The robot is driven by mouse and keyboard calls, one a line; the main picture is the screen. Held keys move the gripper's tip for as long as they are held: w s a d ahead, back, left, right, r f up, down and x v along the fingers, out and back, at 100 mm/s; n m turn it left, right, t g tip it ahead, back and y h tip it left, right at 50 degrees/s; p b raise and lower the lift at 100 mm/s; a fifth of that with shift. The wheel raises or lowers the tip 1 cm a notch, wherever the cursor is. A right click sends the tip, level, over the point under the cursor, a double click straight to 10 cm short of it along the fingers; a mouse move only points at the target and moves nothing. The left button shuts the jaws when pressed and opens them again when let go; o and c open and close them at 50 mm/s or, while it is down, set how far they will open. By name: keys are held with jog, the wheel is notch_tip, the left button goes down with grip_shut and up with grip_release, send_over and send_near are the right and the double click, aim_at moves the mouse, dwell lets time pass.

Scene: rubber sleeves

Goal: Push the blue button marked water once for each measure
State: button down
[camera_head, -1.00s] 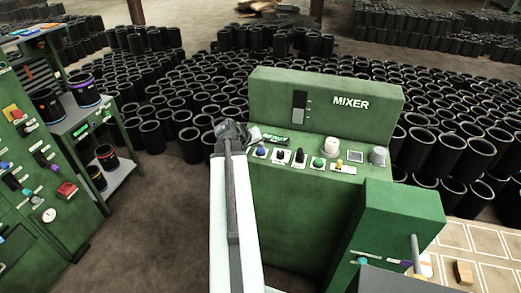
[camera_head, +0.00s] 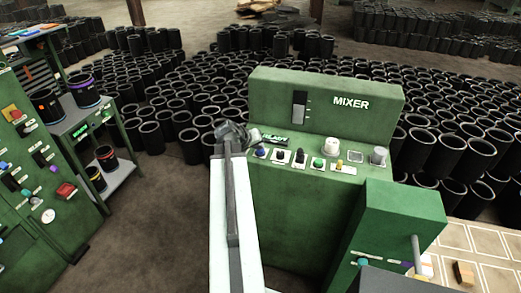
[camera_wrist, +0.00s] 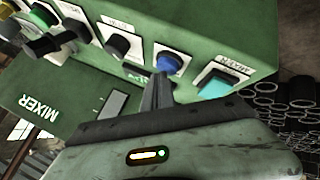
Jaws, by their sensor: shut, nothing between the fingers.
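The green mixer (camera_head: 325,95) stands in the middle of the head view with a row of controls on its sloping panel. The round blue button (camera_head: 261,152) is near the left end of the row; in the wrist view it shows (camera_wrist: 172,62) on a white plate whose lettering I cannot read surely. My gripper (camera_head: 236,134) is at the panel's left end, by the blue button. In the wrist view its shut, empty fingertips (camera_wrist: 161,76) overlap the button's near edge; I cannot tell whether they touch it. A small display (camera_head: 275,139) glows green beside the gripper.
A square cyan button (camera_wrist: 214,85) sits beside the blue one. A black knob (camera_wrist: 117,46) is on the other side. A green button (camera_head: 318,162) and white knob (camera_head: 331,145) lie further right. Many black sleeves (camera_head: 440,150) crowd behind the mixer.

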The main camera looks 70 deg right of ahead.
aim_at(259, 151)
jog(key=shift+r+p, duration=0.65)
jog(key=shift+r, duration=0.1)
notch_tip(259, 151, up, 5)
jog(key=p, duration=0.5)
jog(key=shift+r, duration=0.1)
dwell(2.1)
